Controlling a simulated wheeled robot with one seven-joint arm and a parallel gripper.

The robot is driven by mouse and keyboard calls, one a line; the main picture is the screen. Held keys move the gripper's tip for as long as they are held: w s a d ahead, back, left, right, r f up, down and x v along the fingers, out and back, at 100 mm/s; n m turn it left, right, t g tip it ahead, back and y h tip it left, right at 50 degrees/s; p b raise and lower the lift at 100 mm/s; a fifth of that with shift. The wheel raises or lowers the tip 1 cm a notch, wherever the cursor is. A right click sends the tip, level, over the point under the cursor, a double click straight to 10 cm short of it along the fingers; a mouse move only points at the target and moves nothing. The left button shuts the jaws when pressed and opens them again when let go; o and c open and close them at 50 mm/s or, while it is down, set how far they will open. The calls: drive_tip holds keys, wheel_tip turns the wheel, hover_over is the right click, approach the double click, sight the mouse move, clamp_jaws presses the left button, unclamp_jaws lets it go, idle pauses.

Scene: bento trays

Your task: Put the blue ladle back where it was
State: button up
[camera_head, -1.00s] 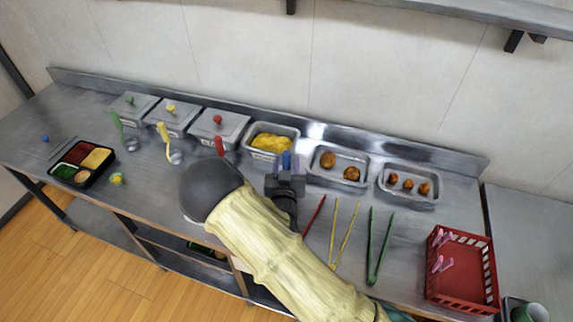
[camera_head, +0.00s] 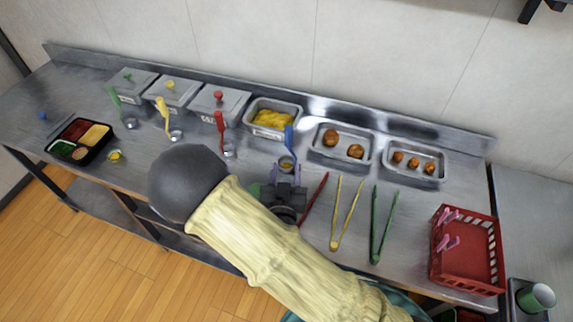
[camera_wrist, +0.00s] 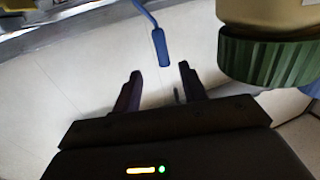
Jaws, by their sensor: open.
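The blue ladle (camera_head: 289,138) stands on the steel counter in front of the tray of yellow food, its handle up and its cup low. Its blue handle also shows in the wrist view (camera_wrist: 160,45), beyond the fingertips and apart from them. My gripper (camera_head: 289,170) is open and empty, on the near side of the ladle. In the wrist view its two dark fingers (camera_wrist: 159,70) are spread wide. The gripper's fingers partly overlap the ladle's cup area in the head view.
A red ladle (camera_head: 221,130), yellow ladle (camera_head: 162,113) and green ladle (camera_head: 115,99) stand left. Red tongs (camera_head: 314,197), yellow tongs (camera_head: 346,215) and green tongs (camera_head: 383,230) lie right. A red basket (camera_head: 465,289) is far right; a bento tray (camera_head: 101,149) is far left.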

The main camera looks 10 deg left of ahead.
drive_tip(key=shift+s, duration=0.1)
idle(0.7)
drive_tip(key=w+d+f+m+g+h, duration=0.2)
drive_tip(key=w+d+m+g, duration=0.15)
drive_tip(key=d+g, duration=0.55)
drive_tip(key=s+d+r+n+g, duration=0.1)
drive_tip(key=s+d+r+g, duration=0.2)
drive_tip(key=s+d, duration=0.3)
drive_tip(key=s+d+r+n+g, duration=0.1)
drive_tip(key=s+d+r+g, duration=0.2)
drive_tip(key=d, duration=0.7)
drive_tip(key=s+r, duration=0.2)
drive_tip(key=s, duration=0.1)
drive_tip(key=shift+d+r, duration=0.25)
drive_tip(key=shift+r, duration=0.15)
